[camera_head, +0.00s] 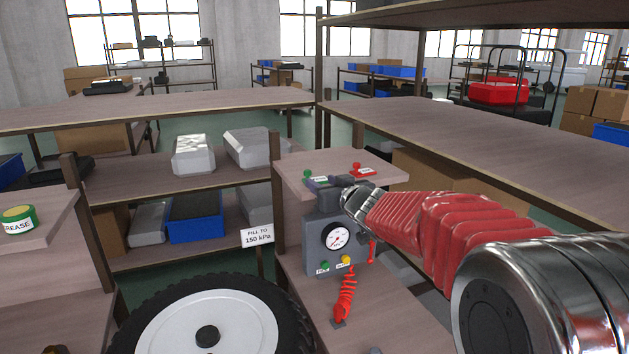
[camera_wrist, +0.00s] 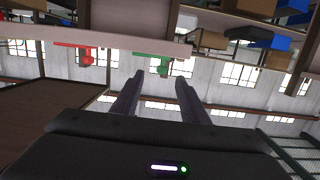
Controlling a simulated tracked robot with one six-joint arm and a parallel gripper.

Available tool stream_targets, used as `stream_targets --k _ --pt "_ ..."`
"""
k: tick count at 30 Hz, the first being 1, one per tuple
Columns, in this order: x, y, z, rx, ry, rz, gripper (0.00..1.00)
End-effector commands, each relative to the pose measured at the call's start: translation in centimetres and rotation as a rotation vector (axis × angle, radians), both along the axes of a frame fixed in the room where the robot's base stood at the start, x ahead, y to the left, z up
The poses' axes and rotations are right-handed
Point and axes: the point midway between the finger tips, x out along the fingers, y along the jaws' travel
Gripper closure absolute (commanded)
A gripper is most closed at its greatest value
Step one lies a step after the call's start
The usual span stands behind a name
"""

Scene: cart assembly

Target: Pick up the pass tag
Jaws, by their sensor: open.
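The green tag (camera_head: 308,174), which I take for the pass tag, is on the small wooden shelf above the gauge box; its lettering is too small to read surely. In the wrist view, which looks upside down, the green tag (camera_wrist: 163,63) shows just beyond and between my fingertips, not touching them as far as I can tell. My gripper (camera_wrist: 160,79) is open and empty. In the head view my gripper (camera_head: 322,184) is at the shelf's front edge, close to the green tag and partly hiding its area.
A red tag (camera_head: 359,168) lies on the same shelf to the right; it also shows in the wrist view (camera_wrist: 82,54). Below are the gauge box (camera_head: 320,232) and a red coiled hose (camera_head: 345,295). A wheel (camera_head: 215,318) stands front left, a pressure sign (camera_head: 257,236) behind it.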

Motion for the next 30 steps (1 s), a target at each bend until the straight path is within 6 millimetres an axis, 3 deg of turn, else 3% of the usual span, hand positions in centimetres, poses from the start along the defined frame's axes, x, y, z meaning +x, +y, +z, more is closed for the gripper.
stream_targets --k 12,30 --pt "4.2 1.7 -0.7 0.001 0.0 0.0 0.6" --pt "5.4 2.5 -0.8 0.0 -0.001 0.0 0.6"
